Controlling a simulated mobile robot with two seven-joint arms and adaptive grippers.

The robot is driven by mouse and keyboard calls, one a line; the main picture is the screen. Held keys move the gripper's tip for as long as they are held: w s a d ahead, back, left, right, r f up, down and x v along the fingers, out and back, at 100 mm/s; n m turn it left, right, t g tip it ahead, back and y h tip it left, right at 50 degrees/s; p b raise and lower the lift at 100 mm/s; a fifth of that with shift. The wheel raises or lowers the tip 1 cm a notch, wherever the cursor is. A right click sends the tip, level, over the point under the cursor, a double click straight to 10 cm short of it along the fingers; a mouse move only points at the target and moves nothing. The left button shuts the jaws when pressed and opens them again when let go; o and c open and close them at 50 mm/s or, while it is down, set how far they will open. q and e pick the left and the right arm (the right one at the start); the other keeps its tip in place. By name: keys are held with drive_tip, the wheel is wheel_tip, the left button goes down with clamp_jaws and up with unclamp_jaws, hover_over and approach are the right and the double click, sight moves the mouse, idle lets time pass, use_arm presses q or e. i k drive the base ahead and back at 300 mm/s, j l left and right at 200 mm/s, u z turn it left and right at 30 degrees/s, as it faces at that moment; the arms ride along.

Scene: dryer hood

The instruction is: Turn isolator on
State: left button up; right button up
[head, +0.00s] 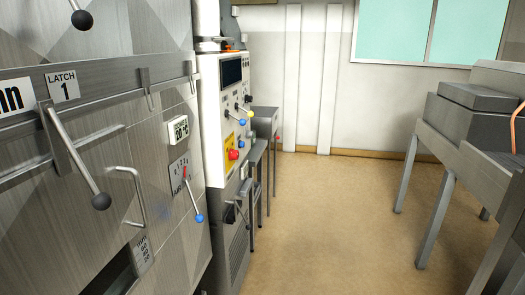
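A white control cabinet (213,90) stands left of centre in the head view. A red knob (233,154) sits on a yellow plate (229,142) on its front; this looks like a rotary switch, but I cannot read a label or tell its position. Levers with a blue ball (242,122) and a yellow ball (250,114) stick out above it. A dark handle (231,211) sits on the grey unit below. No label marks which control is the isolator. Neither of my grippers is in view.
A large metal machine (120,140) fills the left, with a protruding black-ball lever (101,201) and a blue-ball lever (199,217). Metal tables with grey boxes (465,120) stand at right. The tan floor (325,220) between is clear, up to the white wall (395,110).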

sight(234, 155)
drive_tip(key=i+l+z, duration=0.35)
drive_tip(key=i, duration=0.45)
drive_tip(key=i+z, duration=0.3)
drive_tip(key=i, duration=0.55)
